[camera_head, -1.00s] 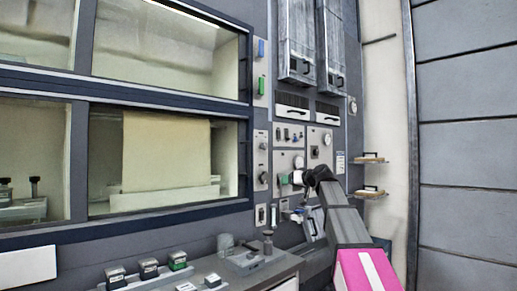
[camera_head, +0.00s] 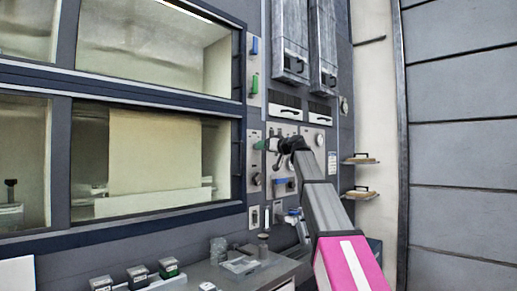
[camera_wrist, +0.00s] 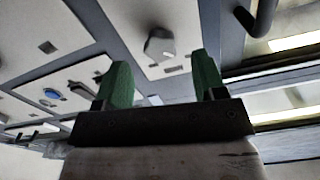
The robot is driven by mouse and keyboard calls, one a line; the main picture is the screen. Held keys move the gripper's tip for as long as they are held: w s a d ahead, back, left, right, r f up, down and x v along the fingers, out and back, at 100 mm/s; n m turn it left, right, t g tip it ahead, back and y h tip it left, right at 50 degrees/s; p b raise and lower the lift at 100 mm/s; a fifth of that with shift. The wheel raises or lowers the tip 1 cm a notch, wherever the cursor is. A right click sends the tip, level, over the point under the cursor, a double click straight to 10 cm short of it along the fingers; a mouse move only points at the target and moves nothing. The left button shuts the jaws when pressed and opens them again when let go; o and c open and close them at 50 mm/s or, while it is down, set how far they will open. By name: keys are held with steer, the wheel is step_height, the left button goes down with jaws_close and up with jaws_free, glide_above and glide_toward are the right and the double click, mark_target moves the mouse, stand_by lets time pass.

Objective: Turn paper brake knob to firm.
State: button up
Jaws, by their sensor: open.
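My gripper (camera_head: 262,145) is raised in front of the control wall, at the narrow panel right of the window. In the wrist view my gripper (camera_wrist: 160,68) has its two green fingers spread apart with nothing between them. A grey faceted knob (camera_wrist: 160,45) stands on a pale plate just beyond the fingertips, between them in the picture and apart from them. I cannot read its label or tell its setting. In the head view a dark knob (camera_head: 255,179) shows lower on the narrow panel; my gripper hides the part above it.
A dark curved handle (camera_wrist: 258,18) is at the upper right of the wrist view. A panel with a blue button (camera_wrist: 52,93) lies to the left. In the head view, blue and green switches (camera_head: 254,84) sit above my gripper, and a counter (camera_head: 235,268) with small boxes is below.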

steer(key=x, duration=0.5)
steer(key=c, duration=0.9)
